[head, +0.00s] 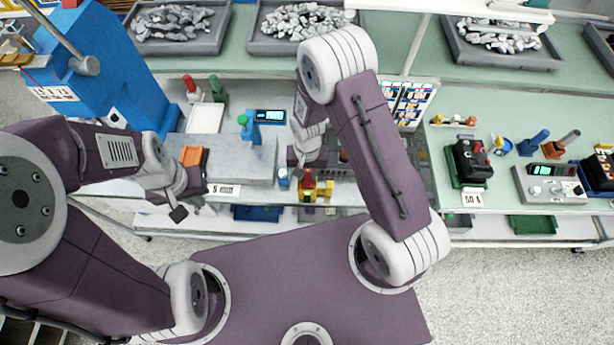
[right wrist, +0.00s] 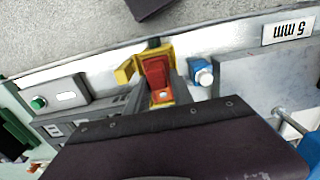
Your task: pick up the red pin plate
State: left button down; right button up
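The red pin plate (right wrist: 155,72) sits upright in a yellow holder (right wrist: 124,73) at the bench's front edge. The gripper body hides the lower part. My left gripper (head: 187,205) is open and empty, in front of the bench to the left.
A grey block with a 5 mm label (head: 224,189) lies to the left in the head view. A grey box with a green button (right wrist: 38,103) is on the other side. Black-and-red devices (head: 470,160) stand on the right bench.

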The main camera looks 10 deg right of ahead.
jog(key=shift+s+d, duration=0.1)
jog(key=shift+d, duration=0.05)
grip_shut()
jog(key=shift+r+b, duration=0.3)
jog(key=shift+r, duration=0.4)
notch_tip(320, 180, up, 3)
jog(key=shift+f+b, duration=0.1)
jog(key=shift+b, duration=0.4)
jog(key=s+d+r+b, duration=0.2)
jog(key=s+d+r, duration=0.2)
jog(key=d+r, duration=0.3)
jog(key=shift+d, duration=1.85)
